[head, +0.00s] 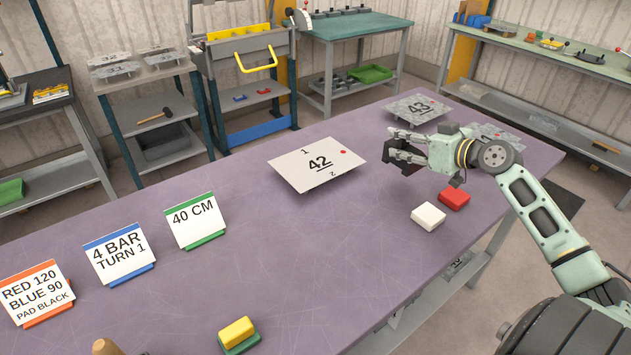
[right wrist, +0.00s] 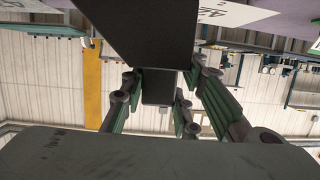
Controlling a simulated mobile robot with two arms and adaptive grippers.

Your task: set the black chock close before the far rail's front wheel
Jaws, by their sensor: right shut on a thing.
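My right gripper (head: 396,146) is above the purple table, to the right of the plate marked 42, with its fingers pointing left. In the right wrist view the gripper (right wrist: 165,100) is shut on a black block, taken as the black chock (right wrist: 158,88). A large dark surface (right wrist: 145,30) fills the top middle of that view; I cannot tell whether it is part of the same block. No rail or wheel can be made out. My left gripper is not in view.
The purple table (head: 240,255) bears a plate marked 42 (head: 318,164), a plate marked 43 (head: 418,107), a white block (head: 428,215), a red block (head: 454,198), a yellow block (head: 237,331) and several standing cards (head: 118,253). The table's middle is clear.

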